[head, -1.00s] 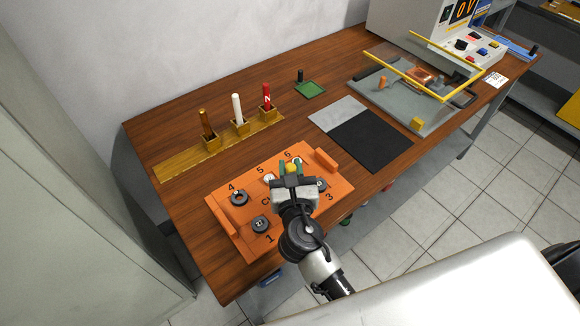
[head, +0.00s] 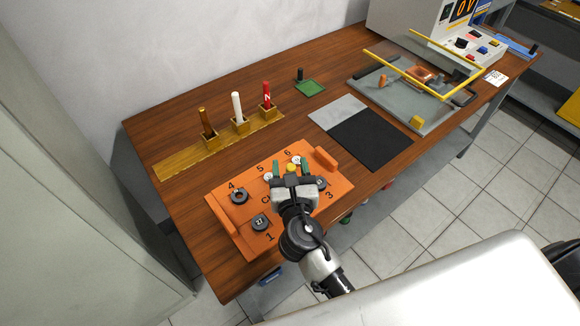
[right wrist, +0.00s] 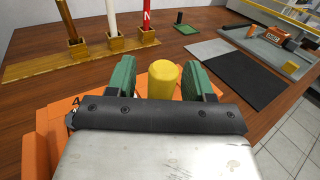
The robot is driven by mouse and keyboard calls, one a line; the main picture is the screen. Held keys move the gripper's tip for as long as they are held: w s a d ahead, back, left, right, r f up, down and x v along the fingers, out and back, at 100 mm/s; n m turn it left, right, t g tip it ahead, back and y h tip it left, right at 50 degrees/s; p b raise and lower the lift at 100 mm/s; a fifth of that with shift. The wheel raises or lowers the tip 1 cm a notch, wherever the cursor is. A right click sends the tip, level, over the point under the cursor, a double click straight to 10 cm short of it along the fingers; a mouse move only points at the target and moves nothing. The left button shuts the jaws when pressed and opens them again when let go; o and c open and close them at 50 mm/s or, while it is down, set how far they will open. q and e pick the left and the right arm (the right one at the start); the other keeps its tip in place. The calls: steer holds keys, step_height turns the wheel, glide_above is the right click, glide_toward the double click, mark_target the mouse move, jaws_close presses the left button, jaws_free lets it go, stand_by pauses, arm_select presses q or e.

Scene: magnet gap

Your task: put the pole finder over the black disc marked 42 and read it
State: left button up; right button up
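An orange tray (head: 222,200) with numbered places holds several round discs. A black disc (head: 260,222) at place 1 bears a number that looks like 27. A dark ring-shaped disc (head: 239,196) is at 4, and another disc (head: 321,183) at 3 is partly covered. I cannot read a 42 on any disc. My right gripper (head: 291,168) is over the tray, open, its green fingers on either side of a yellow cylinder (right wrist: 163,80), with gaps visible. The cylinder may be the pole finder's top; what is beneath it is hidden by my gripper. My left gripper is not in view.
A yellow rack (head: 180,166) holds brown, white and red rods behind the tray. A green pad (head: 310,89) with a small black post (head: 300,75) lies farther back. A black mat (head: 372,140) and a grey apparatus board (head: 400,112) are to the right.

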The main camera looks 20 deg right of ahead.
steer(key=s+a+b, duration=0.2)
steer(key=s, duration=0.8)
steer(key=shift+s, duration=0.3)
stand_by(0.6)
